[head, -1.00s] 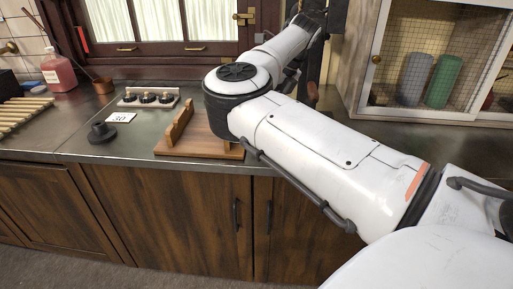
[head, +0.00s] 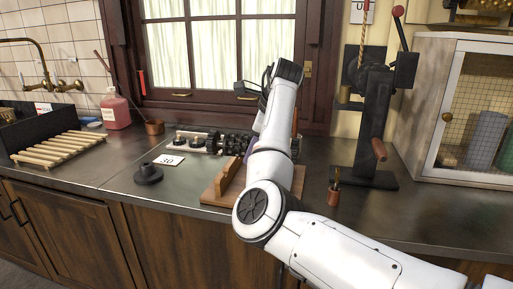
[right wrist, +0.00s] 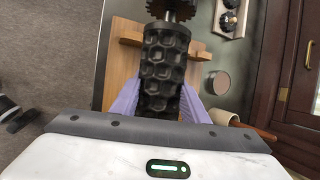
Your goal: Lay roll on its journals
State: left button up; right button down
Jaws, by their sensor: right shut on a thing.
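The roll (head: 224,143) is a black roller with a dimpled body and a toothed end. In the right wrist view the roll (right wrist: 163,65) lies between the purple fingers of my right gripper (right wrist: 158,97), which is shut on it. The wooden stand (head: 212,192) with raised side pieces sits on the counter. In the head view the roll shows above and behind the stand. In the right wrist view the stand (right wrist: 125,58) shows beneath the roll, apparently with a gap. In the head view my right arm hides most of the gripper and part of the stand. My left gripper is not in view.
A black cone-shaped piece (head: 148,175) and a number card (head: 171,160) lie left. A slatted rack (head: 58,147) is at far left. The left counter is mostly clear.

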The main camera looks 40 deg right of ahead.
jog(key=shift+f+b, duration=0.75)
jog(key=shift+f, duration=0.35)
jog(key=shift+f+b, duration=0.8)
jog(key=shift+f, duration=0.55)
jog(key=shift+f+b, duration=0.95)
jog(key=shift+f, duration=0.4)
jog(key=shift+f+b, duration=0.3)
jog(key=shift+f, duration=0.2)
jog(key=c, duration=1)
grip_release()
jog(key=shift+c, duration=0.2)
jog(key=shift+o, duration=0.3)
jog(key=shift+s+f, duration=0.1)
jog(key=shift+f, duration=0.3)
jog(key=shift+a+r, duration=0.1)
